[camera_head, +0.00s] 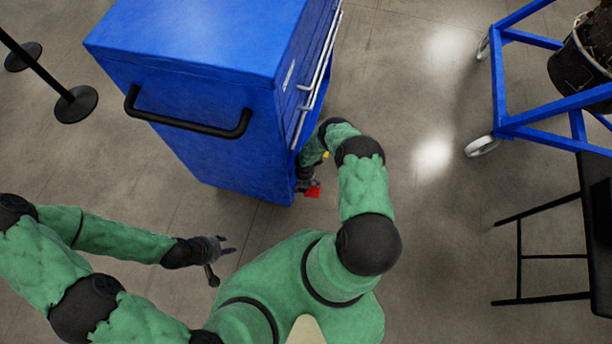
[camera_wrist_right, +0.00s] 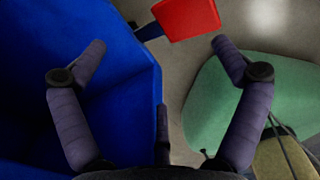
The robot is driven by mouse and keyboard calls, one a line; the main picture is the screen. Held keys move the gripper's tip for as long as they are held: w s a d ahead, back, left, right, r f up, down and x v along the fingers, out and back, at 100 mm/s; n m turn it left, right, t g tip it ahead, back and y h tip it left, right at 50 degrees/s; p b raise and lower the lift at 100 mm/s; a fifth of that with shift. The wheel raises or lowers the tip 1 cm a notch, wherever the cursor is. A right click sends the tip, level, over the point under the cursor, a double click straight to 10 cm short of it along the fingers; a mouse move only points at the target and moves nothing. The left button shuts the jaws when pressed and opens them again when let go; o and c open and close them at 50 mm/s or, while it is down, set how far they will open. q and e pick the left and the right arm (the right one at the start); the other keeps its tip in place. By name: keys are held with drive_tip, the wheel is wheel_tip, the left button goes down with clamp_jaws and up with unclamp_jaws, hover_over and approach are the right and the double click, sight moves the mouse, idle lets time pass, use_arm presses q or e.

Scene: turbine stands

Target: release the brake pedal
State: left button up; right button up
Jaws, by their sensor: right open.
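The brake pedal is a red flat piece (camera_head: 313,191) at the bottom corner of the blue cabinet (camera_head: 225,150), low near the floor. In the right wrist view the red pedal (camera_wrist_right: 187,17) shows at the top on a dark arm, just beyond the fingertips. My right gripper (camera_wrist_right: 159,44) is open, its two fingers spread with nothing between them. In the head view it is mostly hidden behind the cabinet and my own arm, close to the pedal. My left gripper (camera_head: 224,266) hangs open and empty in front of the cabinet, apart from it.
The cabinet has a black handle (camera_head: 187,121) on its near side and grey bars on its right side. A blue wheeled frame (camera_head: 545,127) and a black table (camera_head: 597,225) stand at right. Post bases (camera_head: 76,104) are upper left. The floor between is clear.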

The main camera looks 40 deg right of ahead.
drive_tip(key=r, duration=0.1)
drive_tip(key=r+p, duration=0.1)
drive_tip(key=w+r, duration=0.1)
drive_tip(key=shift+a+r+p, duration=0.3)
drive_tip(key=shift+a+r, duration=0.1)
idle(0.4)
drive_tip(key=shift+a+b, duration=0.1)
drive_tip(key=shift+b, duration=0.25)
wheel_tip(320, 180, up, 8)
idle(0.8)
idle(0.5)
